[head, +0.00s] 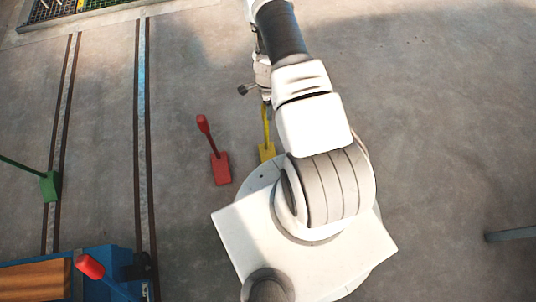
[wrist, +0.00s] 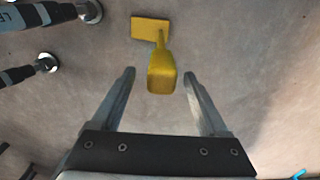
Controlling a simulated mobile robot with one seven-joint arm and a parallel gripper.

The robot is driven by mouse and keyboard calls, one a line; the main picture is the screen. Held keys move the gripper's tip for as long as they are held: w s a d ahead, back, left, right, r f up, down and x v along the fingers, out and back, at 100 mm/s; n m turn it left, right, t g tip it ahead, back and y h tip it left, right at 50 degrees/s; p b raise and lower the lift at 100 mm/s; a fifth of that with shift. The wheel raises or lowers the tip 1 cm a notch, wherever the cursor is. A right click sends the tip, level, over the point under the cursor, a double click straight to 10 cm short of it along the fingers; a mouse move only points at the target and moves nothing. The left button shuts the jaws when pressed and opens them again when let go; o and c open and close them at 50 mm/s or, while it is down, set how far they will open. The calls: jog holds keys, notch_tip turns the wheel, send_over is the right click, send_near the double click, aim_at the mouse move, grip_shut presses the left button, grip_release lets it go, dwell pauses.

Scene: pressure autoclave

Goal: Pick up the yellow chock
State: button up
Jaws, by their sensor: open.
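The yellow chock (head: 267,152) stands on the concrete floor in the head view, close to my white arm, with its handle pointing up the picture and partly hidden by the arm. In the wrist view the yellow chock (wrist: 150,28) shows its flat base near the top and its thick handle end nearer the camera. My gripper (wrist: 160,76) is open, with one finger on each side of the handle end in that view. Gaps show on both sides, and neither finger appears to touch it. How far the handle reaches between the fingers in depth, I cannot tell.
A red chock (head: 220,168) stands just left of the yellow one. A green chock (head: 50,186) is at the far left by the floor rails (head: 142,120). A blue cart (head: 110,262) with a red handle is at lower left. The right floor is mostly clear.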

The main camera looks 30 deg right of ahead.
notch_tip(320, 180, down, 5)
jog(key=shift+w+a+f+b, duration=0.1)
jog(key=shift+b, duration=0.85)
grip_shut()
dwell(0.6)
